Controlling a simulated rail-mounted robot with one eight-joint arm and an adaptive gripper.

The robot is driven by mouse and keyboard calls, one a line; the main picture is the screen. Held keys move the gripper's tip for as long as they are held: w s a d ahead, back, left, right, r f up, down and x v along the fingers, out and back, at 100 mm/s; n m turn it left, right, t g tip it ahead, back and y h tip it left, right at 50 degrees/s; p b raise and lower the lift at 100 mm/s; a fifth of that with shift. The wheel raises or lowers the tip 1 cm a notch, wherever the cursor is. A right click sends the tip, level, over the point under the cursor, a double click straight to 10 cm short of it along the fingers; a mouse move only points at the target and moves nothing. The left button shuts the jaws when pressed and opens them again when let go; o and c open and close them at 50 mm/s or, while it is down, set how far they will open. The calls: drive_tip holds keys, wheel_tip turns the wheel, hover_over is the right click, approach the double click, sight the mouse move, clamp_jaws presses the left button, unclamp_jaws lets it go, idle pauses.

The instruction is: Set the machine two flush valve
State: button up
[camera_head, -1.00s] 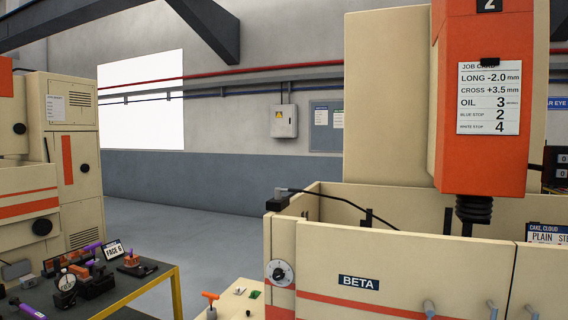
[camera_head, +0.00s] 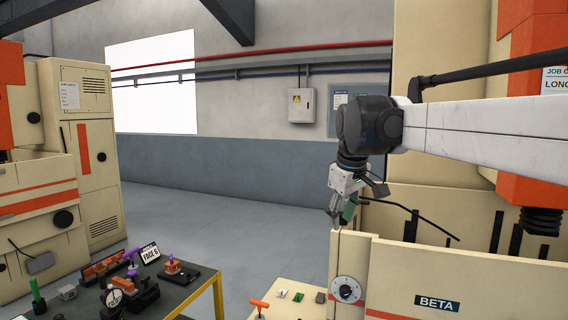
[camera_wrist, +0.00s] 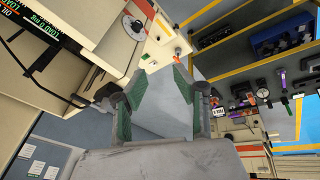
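The machine marked BETA (camera_head: 437,303) stands at the right, with a round dark dial on a pale disc (camera_head: 347,289) at its front left corner. The dial (camera_wrist: 135,28) also shows at the top of the wrist view. No readable dial setting shows. My gripper (camera_head: 343,212) hangs above the machine's left corner, above the dial and apart from it. In the wrist view my gripper (camera_wrist: 163,75) has its two green-padded fingers spread, with nothing between them.
An orange T-handle (camera_head: 260,304) and small blocks sit on a cream ledge left of the dial. A dark cart (camera_head: 185,300) with electrodes and gauges stands further left. A black hose (camera_head: 420,218) runs over the machine's tank. Open floor lies behind.

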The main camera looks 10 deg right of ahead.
drive_tip(key=w+d+r+n+g+p, duration=0.1)
drive_tip(key=w+d+r+p, duration=0.25)
drive_tip(key=w, duration=0.35)
drive_tip(key=w+d+r+n+g+p, duration=0.1)
drive_tip(key=w+d+r+n+p, duration=0.15)
drive_tip(key=w+d, duration=0.35)
drive_tip(key=w+d+p, duration=0.1)
drive_tip(key=w+d, duration=0.1)
drive_tip(key=w, duration=0.1)
drive_tip(key=w+d+n+g+p, duration=0.1)
drive_tip(key=w+d+p, duration=0.1)
drive_tip(key=w, duration=0.1)
drive_tip(key=w+d+n+p, duration=0.1)
drive_tip(key=w+d+p, duration=0.1)
drive_tip(key=w+d, duration=0.1)
drive_tip(key=shift+d+f+g+y, duration=0.1)
drive_tip(key=shift+f+g+y, duration=0.2)
drive_tip(key=shift+f+g, duration=0.1)
drive_tip(key=shift+w+d+f+n, duration=0.1)
drive_tip(key=shift+d+f+n, duration=0.25)
drive_tip(key=shift+d+f, duration=0.1)
drive_tip(key=shift+f+b, duration=1.4)
drive_tip(key=shift+f, duration=2.6)
drive_tip(key=shift+f, duration=0.1)
drive_tip(key=shift+f, duration=0.2)
clamp_jaws()
